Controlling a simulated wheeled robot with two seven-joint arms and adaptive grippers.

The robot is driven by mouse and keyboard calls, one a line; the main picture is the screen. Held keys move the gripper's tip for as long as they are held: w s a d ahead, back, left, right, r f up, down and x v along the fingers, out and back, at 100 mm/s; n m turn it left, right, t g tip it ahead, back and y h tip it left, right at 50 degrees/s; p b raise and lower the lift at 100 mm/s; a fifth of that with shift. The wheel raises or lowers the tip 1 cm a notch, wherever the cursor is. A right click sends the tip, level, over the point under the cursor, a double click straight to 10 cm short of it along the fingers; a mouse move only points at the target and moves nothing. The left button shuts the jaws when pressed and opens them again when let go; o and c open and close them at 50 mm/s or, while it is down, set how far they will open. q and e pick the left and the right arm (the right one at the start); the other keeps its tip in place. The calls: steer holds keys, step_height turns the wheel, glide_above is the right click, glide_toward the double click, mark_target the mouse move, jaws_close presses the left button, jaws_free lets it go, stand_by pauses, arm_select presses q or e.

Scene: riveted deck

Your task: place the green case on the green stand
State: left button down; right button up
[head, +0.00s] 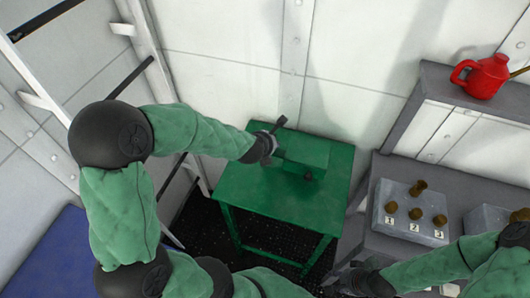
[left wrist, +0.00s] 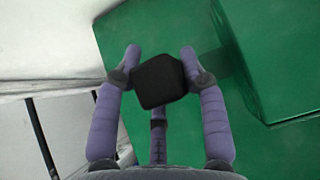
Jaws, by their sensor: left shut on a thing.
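The green case (head: 306,148) is a box over the far part of the green stand (head: 255,195), a table-like frame with legs. In the left wrist view the case (left wrist: 275,50) fills the upper right, with the stand's green top (left wrist: 140,25) behind. My left gripper (head: 272,138) is at the case's left side. In the left wrist view its purple fingers (left wrist: 158,65) are shut on a black block, which a green bar seems to join to the case. I cannot tell whether the case touches the stand. My right gripper (head: 335,283) is low at the bottom, away from the case.
A grey box with several brown knobs and number labels (head: 410,212) stands on a grey bench right of the stand. A red jug (head: 482,76) sits on a shelf above. White panelled walls close off the back. The stand's front top is bare.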

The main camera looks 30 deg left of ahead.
arm_select(q)
steer(key=shift+w+a+f+b, duration=0.15)
steer(key=shift+a+f+b, duration=0.2)
steer(key=shift+a+f, duration=0.35)
steer(key=shift+a+f+b, duration=0.2)
steer(key=shift+f+b, duration=0.85)
steer(key=shift+f, duration=0.7)
steer(key=shift+f, duration=0.15)
steer(key=c, duration=0.7)
jaws_free()
steer(key=shift+r, duration=0.2)
steer(key=p+v, duration=0.4)
steer(key=v, duration=0.8)
steer(key=shift+p, duration=0.35)
